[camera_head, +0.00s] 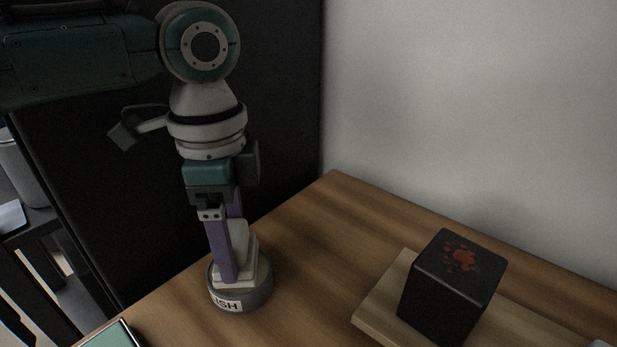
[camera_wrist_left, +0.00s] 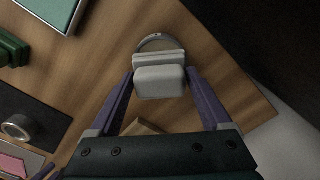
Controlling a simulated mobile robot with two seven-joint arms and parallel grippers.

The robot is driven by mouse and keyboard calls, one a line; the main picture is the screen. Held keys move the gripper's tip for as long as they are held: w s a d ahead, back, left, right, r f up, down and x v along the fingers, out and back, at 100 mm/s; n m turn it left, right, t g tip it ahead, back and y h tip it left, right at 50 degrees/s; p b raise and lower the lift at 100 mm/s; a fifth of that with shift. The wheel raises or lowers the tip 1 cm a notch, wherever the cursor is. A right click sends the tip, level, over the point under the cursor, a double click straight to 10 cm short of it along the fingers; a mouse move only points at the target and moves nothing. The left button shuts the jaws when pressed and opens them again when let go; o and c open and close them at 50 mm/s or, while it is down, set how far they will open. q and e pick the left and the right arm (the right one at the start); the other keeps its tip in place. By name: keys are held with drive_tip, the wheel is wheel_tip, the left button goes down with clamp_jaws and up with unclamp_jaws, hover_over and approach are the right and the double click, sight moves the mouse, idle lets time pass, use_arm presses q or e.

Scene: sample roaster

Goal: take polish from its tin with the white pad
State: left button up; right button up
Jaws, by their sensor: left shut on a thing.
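My left gripper (camera_head: 232,272) points down with its purple fingers shut on the white pad (camera_head: 250,272). The pad is held upright, its lower part at the open top of the round grey polish tin (camera_head: 240,300). The tin stands on the wooden table and its white label shows the letters "ISH". I cannot tell whether the pad touches the polish, as the inside of the tin is hidden. In the left wrist view the pad (camera_wrist_left: 160,82) sits between the fingertips (camera_wrist_left: 160,86), and the tin's rim (camera_wrist_left: 160,38) shows just beyond it. My right gripper is not seen.
A black block (camera_head: 450,290) with red specks on top stands on a pale wooden board (camera_head: 385,300) at the right. A green, light-edged item (camera_head: 108,338) lies at the front left. Bare table (camera_head: 330,240) lies between tin and board. A wall rises behind.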

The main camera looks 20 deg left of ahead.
use_arm(q)
drive_tip(key=shift+f, duration=0.3)
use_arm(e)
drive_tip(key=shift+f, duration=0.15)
use_arm(q)
drive_tip(key=shift+f, duration=0.15)
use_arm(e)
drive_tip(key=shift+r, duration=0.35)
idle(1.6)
use_arm(q)
drive_tip(key=shift+p, duration=0.35)
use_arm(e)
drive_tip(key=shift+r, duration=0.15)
use_arm(q)
wheel_tip(320, 180, up, 7)
drive_tip(key=p, duration=0.8)
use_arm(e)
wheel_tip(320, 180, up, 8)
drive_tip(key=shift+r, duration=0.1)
